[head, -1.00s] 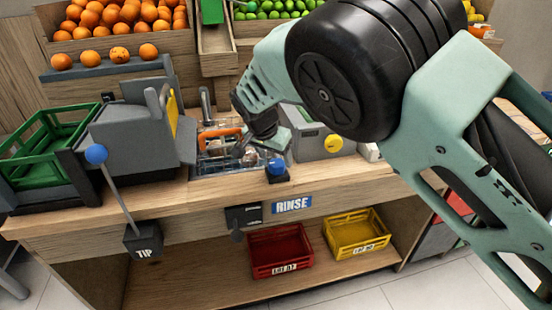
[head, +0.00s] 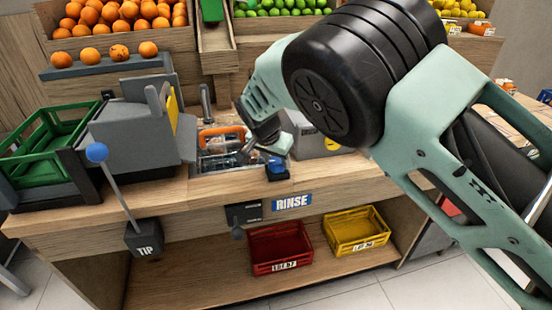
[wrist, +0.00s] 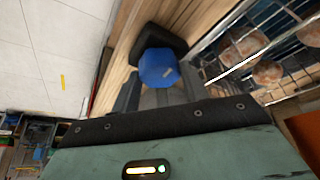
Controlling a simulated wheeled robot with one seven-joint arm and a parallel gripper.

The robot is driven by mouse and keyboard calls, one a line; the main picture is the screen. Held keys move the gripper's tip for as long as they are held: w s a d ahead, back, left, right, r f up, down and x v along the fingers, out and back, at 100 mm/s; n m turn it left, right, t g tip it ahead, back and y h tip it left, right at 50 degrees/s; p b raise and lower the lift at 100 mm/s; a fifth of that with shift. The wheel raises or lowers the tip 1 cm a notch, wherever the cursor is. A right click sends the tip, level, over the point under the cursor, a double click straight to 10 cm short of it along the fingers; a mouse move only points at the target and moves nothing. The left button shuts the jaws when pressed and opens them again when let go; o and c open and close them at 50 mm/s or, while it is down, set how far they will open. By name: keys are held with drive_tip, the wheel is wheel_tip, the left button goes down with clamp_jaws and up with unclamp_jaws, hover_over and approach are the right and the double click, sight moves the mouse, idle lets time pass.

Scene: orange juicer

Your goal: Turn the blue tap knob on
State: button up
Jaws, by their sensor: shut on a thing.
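The blue tap knob (head: 276,167) stands on a dark base at the counter's front edge, just above the RINSE label (head: 292,203). In the wrist view the blue knob (wrist: 158,67) sits between my two dark fingers, with a black block behind it. My gripper (wrist: 160,88) is shut on the knob. In the head view my gripper (head: 275,152) reaches down to the knob from behind, and the wrist partly hides it. Whether the knob is turned cannot be told.
Left of the knob is the sink (head: 205,165) with a wire basket with an orange handle (head: 222,132). A grey box (head: 318,146) stands behind right. Red (head: 280,250) and yellow (head: 357,233) crates lie below.

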drive_tip(key=shift+n, duration=0.3)
drive_tip(key=n, duration=0.2)
drive_tip(key=n+y+b, duration=0.1)
drive_tip(key=shift+d+n+t+y, duration=0.15)
drive_tip(key=shift+n+t+y, duration=0.15)
drive_tip(key=shift+n, duration=0.1)
drive_tip(key=n+y, duration=0.1)
drive_tip(key=n, duration=0.1)
drive_tip(key=n+b, duration=0.1)
drive_tip(key=n, duration=0.1)
drive_tip(key=shift+d+n+y, duration=0.15)
drive_tip(key=shift+n+y, duration=0.15)
drive_tip(key=shift+y, duration=0.1)
drive_tip(key=n+y, duration=0.1)
drive_tip(key=n, duration=0.3)
drive_tip(key=shift+d+r+g, duration=0.1)
drive_tip(key=shift+g, duration=0.3)
drive_tip(key=shift+w+n+g+y+p, duration=0.1)
drive_tip(key=shift+n+g+y+p, duration=0.3)
drive_tip(key=shift+n, duration=0.8)
drive_tip(key=shift+n+g+y+p, duration=0.3)
drive_tip(key=shift+n+y+p, duration=0.1)
drive_tip(key=shift+n, duration=0.8)
drive_tip(key=o, duration=1)
